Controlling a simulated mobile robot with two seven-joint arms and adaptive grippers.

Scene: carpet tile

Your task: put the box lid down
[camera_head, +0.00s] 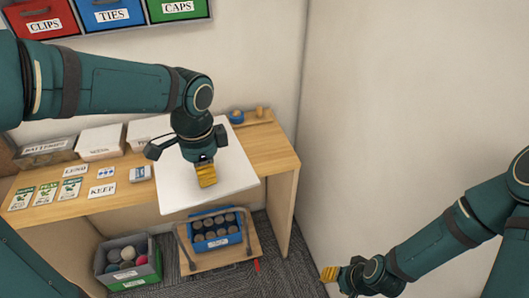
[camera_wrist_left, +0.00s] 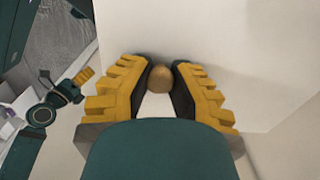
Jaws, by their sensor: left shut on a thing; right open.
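The box lid (camera_head: 236,172) is a flat white square plate in the head view, in front of and over the right part of the wooden desk. It also fills the upper middle of the left wrist view (camera_wrist_left: 205,35). My left gripper (camera_head: 206,175) is shut on the lid's round brown knob (camera_wrist_left: 160,78), which sits between the yellow fingers in the left wrist view. Whether the lid touches the desk is unclear. My right gripper (camera_head: 330,274) is open and empty, low at the right, away from the desk.
The wooden desk (camera_head: 276,150) carries seed packets, label cards and white boxes (camera_head: 101,141) on its left. A wooden tray with a blue crate (camera_head: 217,229) of round items sits below the lid. A grey-green bin (camera_head: 128,262) stands left of it. Wall bins hang above.

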